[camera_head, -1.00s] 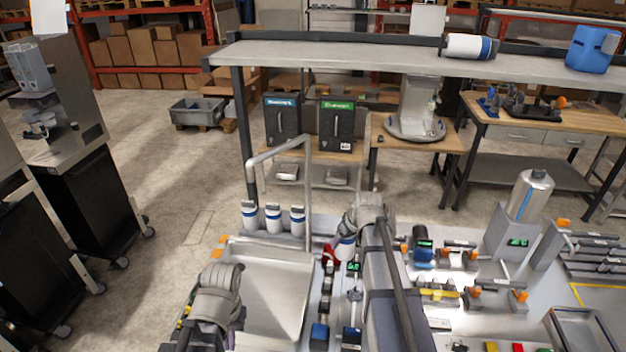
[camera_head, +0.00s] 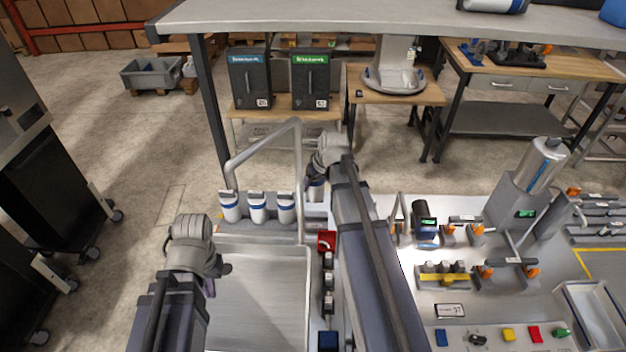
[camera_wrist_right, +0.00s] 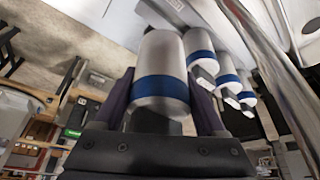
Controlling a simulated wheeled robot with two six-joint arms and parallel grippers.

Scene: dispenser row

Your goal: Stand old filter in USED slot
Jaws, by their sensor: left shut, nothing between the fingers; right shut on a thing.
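My right gripper (camera_wrist_right: 163,112) is shut on a white cylindrical filter with a blue band (camera_wrist_right: 162,75). In the head view this filter (camera_head: 316,190) shows below my right wrist, just right of three similar standing filters (camera_head: 257,208). Those three also show in the wrist view, in a row to the right of the held one (camera_wrist_right: 228,85). I cannot tell whether the held filter touches anything beneath it. No USED label is readable. My left gripper (camera_head: 209,287) is shut and empty over the grey tray, largely hidden by its own wrist.
The wide grey tray (camera_head: 262,330) lies in front of the filter row. A bent grey pipe (camera_head: 299,170) rises beside the filters. A red part (camera_head: 326,240) sits near my right arm. Clamps and fixtures (camera_head: 450,270) fill the bench to the right.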

